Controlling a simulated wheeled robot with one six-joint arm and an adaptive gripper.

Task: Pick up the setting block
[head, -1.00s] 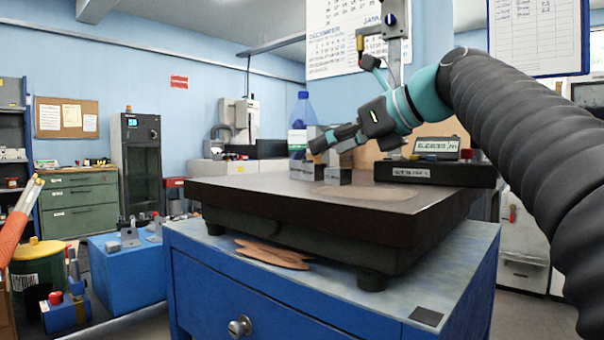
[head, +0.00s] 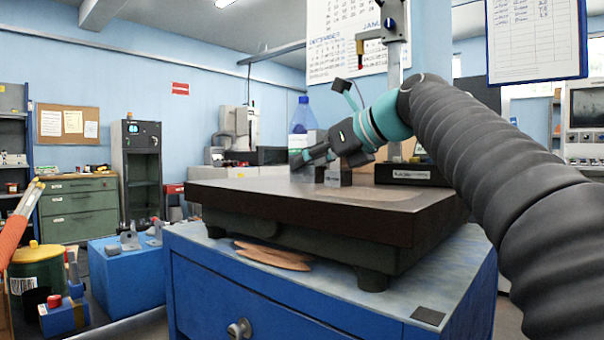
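A small dark grey block (head: 338,178) with a label on its front stands on the dark surface plate (head: 290,200). More grey block shapes (head: 315,137) show just behind and left of it, partly hidden by my gripper. I cannot tell for sure which of them is the setting block. My gripper (head: 303,160) reaches in from the right, tilted down to the left, with its fingertips low among these blocks. The fingers overlap the blocks in this view, so their gap and any contact are hidden.
The plate's front half is bare. Brown flat pieces (head: 272,256) lie beneath it on the blue cabinet (head: 270,300).

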